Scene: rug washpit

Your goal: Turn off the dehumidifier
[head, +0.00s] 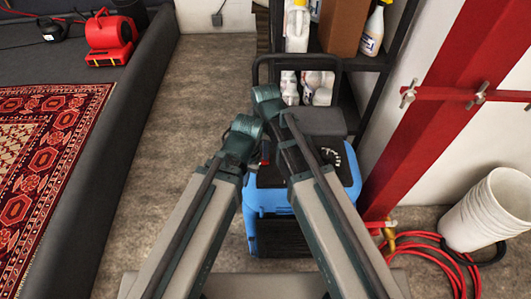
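The dehumidifier (268,200) is a blue and black machine with a tall black handle frame, standing on the floor in the middle of the head view. A dial with white marks (333,158) shows on its dark top panel, at the right. A small red spot shows to the left of the panel, partly covered by my arms. Both my arms reach over the machine from below and hide much of its top. My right gripper (268,98) is at the far end of my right arm; its fingers cannot be made out. My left gripper is hidden behind its arm.
A black shelf with white bottles (297,30) and a brown box stands behind. A red post (440,90) with wing nuts, a red hose (440,250) and white buckets (490,208) are at the right. A patterned rug (45,150) and red blower (108,38) lie left of bare floor.

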